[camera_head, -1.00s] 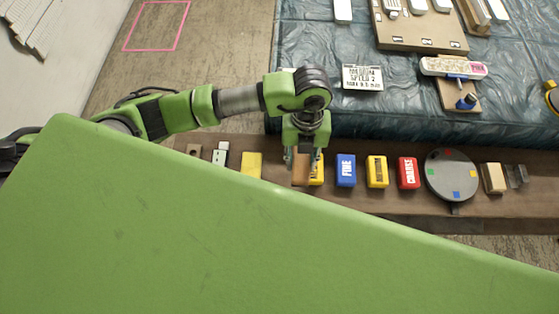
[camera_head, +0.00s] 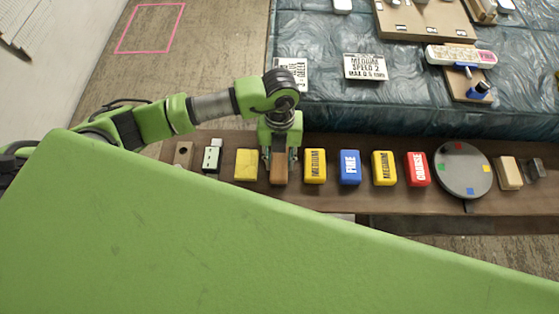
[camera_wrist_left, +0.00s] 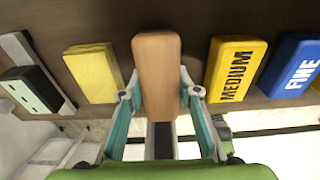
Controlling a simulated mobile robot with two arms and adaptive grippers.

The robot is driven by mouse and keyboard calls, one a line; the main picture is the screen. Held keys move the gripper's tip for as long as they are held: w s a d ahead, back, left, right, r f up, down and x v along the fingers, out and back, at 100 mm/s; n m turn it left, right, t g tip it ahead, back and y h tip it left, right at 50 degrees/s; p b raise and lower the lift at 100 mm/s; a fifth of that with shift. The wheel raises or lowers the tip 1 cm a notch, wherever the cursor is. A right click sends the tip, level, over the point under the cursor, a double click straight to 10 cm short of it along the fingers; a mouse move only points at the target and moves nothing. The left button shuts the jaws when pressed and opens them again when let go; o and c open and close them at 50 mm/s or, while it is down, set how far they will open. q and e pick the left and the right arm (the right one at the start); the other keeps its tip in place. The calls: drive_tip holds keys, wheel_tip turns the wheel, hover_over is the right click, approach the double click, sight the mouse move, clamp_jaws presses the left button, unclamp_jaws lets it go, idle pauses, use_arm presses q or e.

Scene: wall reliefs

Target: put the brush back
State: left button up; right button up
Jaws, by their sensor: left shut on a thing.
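A brown wooden block (camera_head: 279,174), which looks like the back of the brush, is in my left gripper (camera_head: 280,157). The left wrist view shows the same brown block (camera_wrist_left: 157,75) upright between the two fingers (camera_wrist_left: 160,95), which are shut on its sides. Any bristles are hidden. The block is at the brown shelf (camera_head: 222,193), in the gap between a plain yellow block (camera_head: 247,164) and a yellow MEDIUM block (camera_head: 315,166). I cannot tell whether it touches the shelf. My right gripper is not in view.
To the right stand a blue FINE block (camera_head: 350,167), another MEDIUM block (camera_head: 384,168), a red COARSE block (camera_head: 418,169) and a round grey disc (camera_head: 463,171). A blue-covered table (camera_head: 330,109) lies behind.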

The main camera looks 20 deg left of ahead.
sight(280, 155)
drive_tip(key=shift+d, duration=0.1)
use_arm(q)
drive_tip(key=shift+f, duration=0.1)
drive_tip(key=o, duration=1)
drive_tip(key=shift+c, duration=0.2)
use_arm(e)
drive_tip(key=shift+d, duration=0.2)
use_arm(q)
drive_tip(key=shift+r, duration=0.45)
wheel_tip(280, 155, up, 11)
drive_tip(key=w, duration=0.1)
drive_tip(key=shift+w+a+r, duration=0.15)
drive_tip(key=shift+w+a, duration=0.05)
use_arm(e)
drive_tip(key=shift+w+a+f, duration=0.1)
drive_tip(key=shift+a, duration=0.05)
